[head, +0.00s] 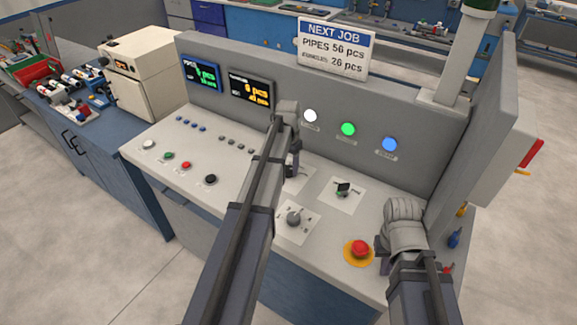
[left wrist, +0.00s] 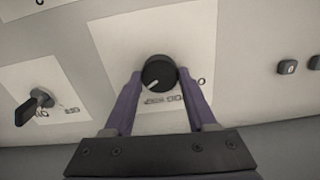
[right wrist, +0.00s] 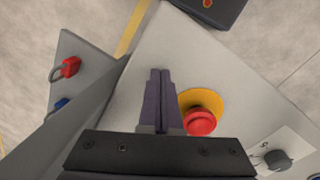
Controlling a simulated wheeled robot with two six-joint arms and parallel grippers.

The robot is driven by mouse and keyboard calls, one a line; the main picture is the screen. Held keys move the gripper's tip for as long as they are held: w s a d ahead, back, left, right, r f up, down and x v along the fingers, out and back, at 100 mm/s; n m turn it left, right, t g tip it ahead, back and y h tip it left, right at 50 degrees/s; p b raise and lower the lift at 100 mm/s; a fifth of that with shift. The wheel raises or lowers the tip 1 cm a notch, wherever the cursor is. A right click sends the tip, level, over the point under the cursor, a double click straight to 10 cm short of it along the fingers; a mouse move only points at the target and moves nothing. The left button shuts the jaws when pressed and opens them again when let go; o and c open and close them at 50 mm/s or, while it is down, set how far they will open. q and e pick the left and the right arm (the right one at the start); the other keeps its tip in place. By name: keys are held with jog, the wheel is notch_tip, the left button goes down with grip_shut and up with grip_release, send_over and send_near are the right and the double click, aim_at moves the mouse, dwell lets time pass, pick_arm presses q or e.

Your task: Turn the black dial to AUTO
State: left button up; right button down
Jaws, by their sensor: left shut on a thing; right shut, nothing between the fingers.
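The black dial (left wrist: 159,73) is round with a white pointer mark. It sits between the fingers of my left gripper (left wrist: 160,78), which is shut on it. In the left wrist view the mark points down and left; the small print beside it is too blurred to read. In the head view my left gripper (head: 291,170) reaches down to the desk panel and hides the dial. My right gripper (right wrist: 160,76) is shut and empty, beside the red emergency button (right wrist: 200,122). It also shows in the head view (head: 382,258).
A grey knob (head: 294,218) and a black key-like switch (head: 343,188) stand on white plates near the dial. The red button (head: 360,248) is on a yellow ring. Small push buttons (head: 211,179) lie to the left. An upright panel with screens (head: 250,92) stands behind.

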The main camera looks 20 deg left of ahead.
aim_at(289, 169)
pick_arm(q)
jog(key=o, duration=1.4)
notch_tip(289, 169, up, 8)
jog(key=p, duration=0.8)
pick_arm(e)
notch_tip(289, 169, up, 8)
pick_arm(q)
jog(key=shift+f, duration=0.15)
pick_arm(e)
jog(key=shift+f, duration=0.1)
pick_arm(q)
jog(key=shift+d, duration=0.1)
jog(key=shift+m+y, duration=0.6)
jog(key=shift+m, duration=0.1)
jog(key=s+d, duration=0.8)
jog(key=s+d+f+b, duration=0.1)
jog(key=s+d, duration=0.6)
jog(key=d, duration=0.2)
jog(key=s+d+b, duration=0.1)
jog(key=s+d, duration=0.7)
jog(key=d, duration=0.1)
jog(key=shift+s+f, duration=0.3)
jog(key=shift+s, duration=0.05)
pick_arm(e)
jog(key=shift+f, duration=0.9)
